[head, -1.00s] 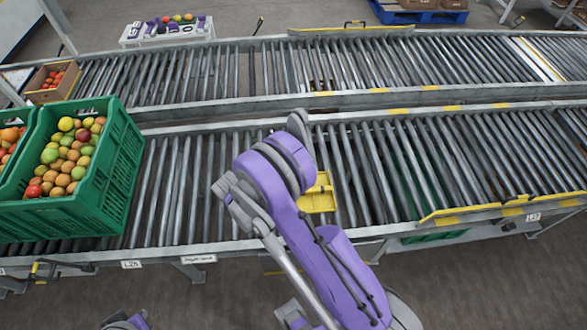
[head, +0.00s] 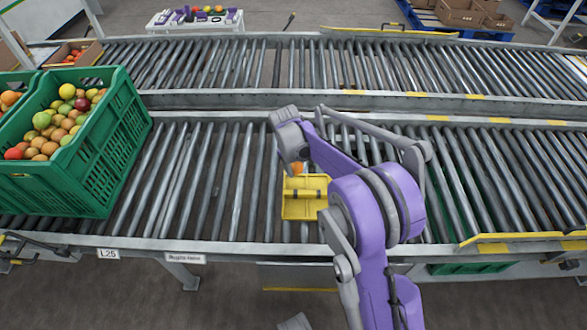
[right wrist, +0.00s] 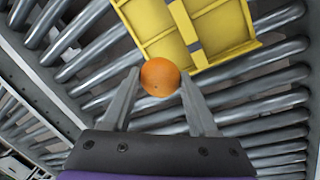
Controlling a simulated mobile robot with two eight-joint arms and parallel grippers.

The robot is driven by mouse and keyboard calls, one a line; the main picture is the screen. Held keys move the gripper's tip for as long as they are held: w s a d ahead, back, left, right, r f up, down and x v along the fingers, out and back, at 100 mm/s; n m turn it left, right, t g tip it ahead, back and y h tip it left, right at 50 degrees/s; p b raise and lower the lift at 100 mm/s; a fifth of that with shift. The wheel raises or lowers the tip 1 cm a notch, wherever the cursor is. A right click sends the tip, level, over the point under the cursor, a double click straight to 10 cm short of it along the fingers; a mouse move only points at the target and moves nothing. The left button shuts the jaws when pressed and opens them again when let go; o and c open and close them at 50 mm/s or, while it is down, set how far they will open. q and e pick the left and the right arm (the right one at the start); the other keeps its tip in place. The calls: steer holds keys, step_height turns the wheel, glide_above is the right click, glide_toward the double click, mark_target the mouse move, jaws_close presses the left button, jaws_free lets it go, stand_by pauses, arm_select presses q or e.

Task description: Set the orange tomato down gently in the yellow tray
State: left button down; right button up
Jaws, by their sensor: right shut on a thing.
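The orange tomato (right wrist: 160,77) is held between the fingertips of my right gripper (right wrist: 161,84). In the head view the tomato (head: 297,168) shows just under the right gripper (head: 295,166), at the far edge of the yellow tray. The yellow tray (head: 290,210) lies on the near roller conveyor, and no tomato shows in the part I see. In the right wrist view the tray (right wrist: 150,20) is beyond the fingertips, and the tomato overlaps its edge. My right forearm hides the tray's right side in the head view.
A green crate (head: 118,165) full of mixed fruit stands on the near conveyor (head: 215,180) at the left. Rollers between crate and tray are clear. A far conveyor (head: 380,65) runs behind, with a cardboard box (head: 90,52) of red fruit at its left end.

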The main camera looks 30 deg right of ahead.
steer(key=shift+f+b, duration=1.75)
steer(key=shift+f, duration=1.35)
steer(key=shift+f, duration=0.1)
steer(key=o, duration=1)
steer(key=c, duration=0.3)
steer(key=shift+r+p, duration=2.15)
steer(key=shift+r, duration=1.4)
